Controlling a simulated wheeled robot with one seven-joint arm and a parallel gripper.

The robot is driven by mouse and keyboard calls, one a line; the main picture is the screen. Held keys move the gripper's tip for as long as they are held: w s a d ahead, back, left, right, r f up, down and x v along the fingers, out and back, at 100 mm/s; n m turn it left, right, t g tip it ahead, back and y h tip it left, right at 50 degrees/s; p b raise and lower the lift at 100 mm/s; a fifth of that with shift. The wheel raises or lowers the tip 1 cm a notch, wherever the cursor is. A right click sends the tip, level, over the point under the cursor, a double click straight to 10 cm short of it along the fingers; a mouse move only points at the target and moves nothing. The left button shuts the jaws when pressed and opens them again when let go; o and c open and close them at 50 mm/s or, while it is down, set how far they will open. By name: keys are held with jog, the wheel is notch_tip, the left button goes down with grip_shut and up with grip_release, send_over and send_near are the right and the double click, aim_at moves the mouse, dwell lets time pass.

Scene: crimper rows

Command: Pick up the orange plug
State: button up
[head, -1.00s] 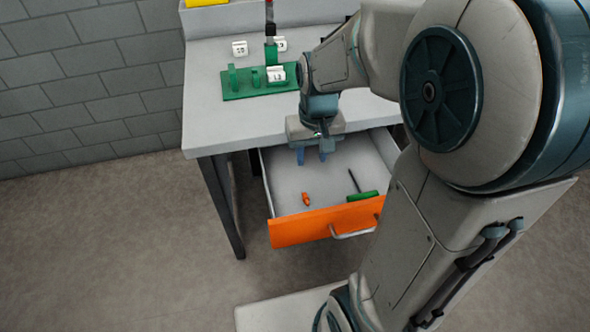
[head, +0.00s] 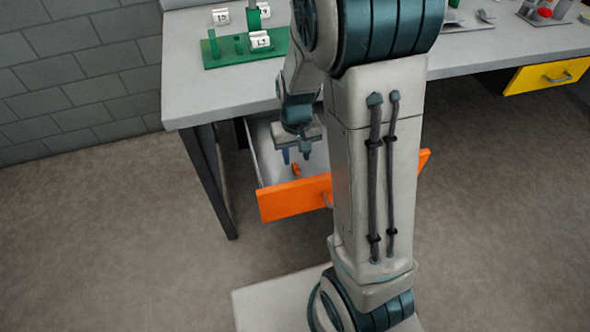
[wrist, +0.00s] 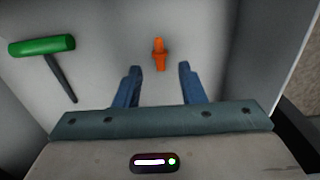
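The orange plug (head: 296,170) lies on the floor of the open drawer, near its orange front. In the wrist view the plug (wrist: 159,54) lies just beyond the fingertips, roughly in line with the gap between them. My gripper (head: 296,157) points down into the drawer above the plug. In the wrist view its two blue fingers (wrist: 160,68) are apart with nothing between them. I cannot tell the exact height of the fingertips above the plug.
The drawer (head: 290,200) has raised side walls. A green-handled tool (wrist: 42,46) lies in it, left in the wrist view. The table (head: 190,95) above carries a green stand (head: 225,55) with white labelled blocks. A yellow drawer (head: 545,76) is at right.

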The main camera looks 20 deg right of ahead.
aim_at(296, 167)
notch_tip(296, 167, down, 5)
jog(key=shift+w+r+b, duration=0.1)
jog(key=shift+r+b, duration=0.1)
jog(key=shift+b, duration=0.35)
grip_shut()
jog(key=shift+r, duration=0.1)
